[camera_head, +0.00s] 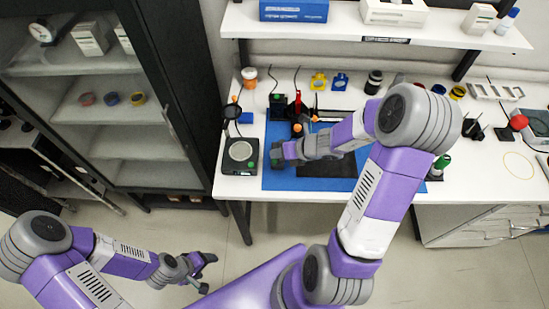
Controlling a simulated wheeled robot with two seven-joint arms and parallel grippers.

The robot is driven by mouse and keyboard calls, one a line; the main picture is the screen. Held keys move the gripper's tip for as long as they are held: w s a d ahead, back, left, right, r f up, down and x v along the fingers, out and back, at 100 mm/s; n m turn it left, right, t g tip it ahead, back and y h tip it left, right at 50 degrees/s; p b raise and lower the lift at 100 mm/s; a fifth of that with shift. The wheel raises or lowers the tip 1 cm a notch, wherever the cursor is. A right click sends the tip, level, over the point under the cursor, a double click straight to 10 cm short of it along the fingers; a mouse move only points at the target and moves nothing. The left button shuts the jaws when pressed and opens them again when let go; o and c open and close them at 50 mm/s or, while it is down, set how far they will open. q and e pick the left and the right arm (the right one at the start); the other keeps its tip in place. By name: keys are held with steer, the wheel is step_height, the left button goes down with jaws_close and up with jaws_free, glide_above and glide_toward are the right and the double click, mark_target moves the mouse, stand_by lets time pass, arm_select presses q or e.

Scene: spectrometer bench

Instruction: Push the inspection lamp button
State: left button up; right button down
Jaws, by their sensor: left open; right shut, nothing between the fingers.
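My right gripper (277,153) is shut and empty. It is over the left part of the blue mat (275,183), just right of a black device with a round grey plate (240,152). A small black unit with a green spot (277,99) stands at the mat's back left, behind the gripper. A dark round-headed item (232,111) stands left of the mat. I cannot tell which of these is the inspection lamp, and its button is not clearly visible. My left gripper (205,272) is open and empty, low in front of the bench, over the floor.
Orange-tipped parts (298,127) and a red-topped item (297,102) stand close behind the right gripper. A shelf (375,35) overhangs the bench's back. A dark cabinet (180,90) stands at the left. My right arm covers the bench's middle.

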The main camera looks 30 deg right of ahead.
step_height(320, 180, up, 5)
steer(key=p, duration=0.4)
steer(key=shift+r+p, duration=0.2)
steer(key=shift+p, duration=0.1)
